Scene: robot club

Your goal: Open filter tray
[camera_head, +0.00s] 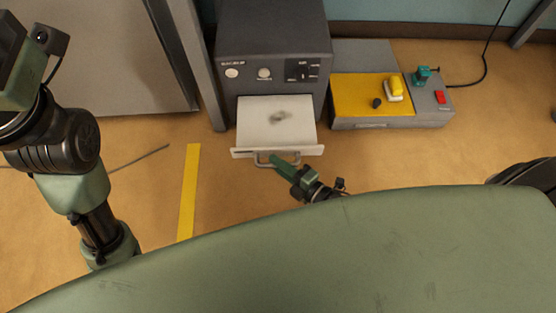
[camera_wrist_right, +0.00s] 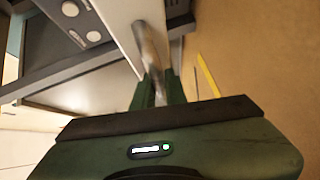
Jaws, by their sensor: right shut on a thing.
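The filter tray (camera_head: 298,112) is a white drawer pulled out from the front of a dark grey machine (camera_head: 270,40). A grey dusty patch lies on its floor. Its front panel has a metal bar handle (camera_head: 259,161). My right gripper (camera_head: 275,161) is at this handle, shut on it. In the right wrist view, the green fingers (camera_wrist_right: 158,88) close around the metal bar, beside the white front panel (camera_wrist_right: 122,25). My left arm shows at the left of the head view, but its fingertips are not clearly visible.
A low grey unit with a yellow top (camera_head: 350,97) stands right of the machine, holding a yellow-and-white item (camera_head: 395,88), a teal tool (camera_head: 422,75) and a red block (camera_head: 440,97). A yellow floor stripe (camera_head: 189,190) lies left of the tray. Floor in front is open.

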